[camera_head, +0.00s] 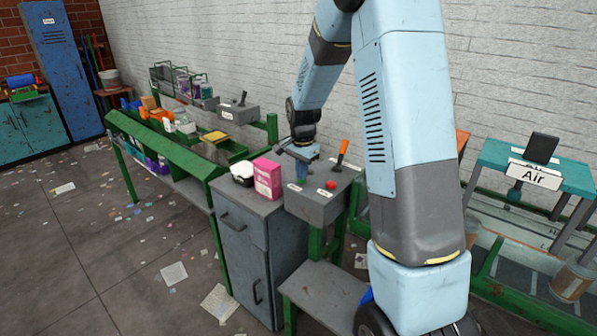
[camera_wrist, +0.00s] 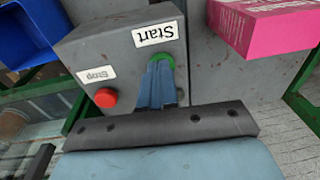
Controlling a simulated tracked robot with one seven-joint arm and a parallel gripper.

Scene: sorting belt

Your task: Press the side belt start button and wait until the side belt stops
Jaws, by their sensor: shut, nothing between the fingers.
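The control box (camera_head: 322,203) is grey and stands on a green frame in the head view; it also shows in the wrist view (camera_wrist: 120,55). The green start button (camera_wrist: 169,62) sits beside the label "Start" (camera_wrist: 155,34) and is partly hidden by my fingertips. The red stop button (camera_wrist: 105,97) sits beside the label "Stop" (camera_wrist: 97,75). My gripper (camera_wrist: 160,68) is shut and empty, with its tips at the green button; I cannot tell whether they touch it. In the head view my gripper (camera_head: 302,174) is over the box's left part. The side belt cannot be clearly made out.
A pink box (camera_head: 267,178) and a black-and-white item (camera_head: 243,173) stand on the grey cabinet (camera_head: 244,240) left of the control box. An orange-handled lever (camera_head: 341,154) rises at the box's back. A green sorting bench (camera_head: 165,150) runs left. Litter lies on the floor.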

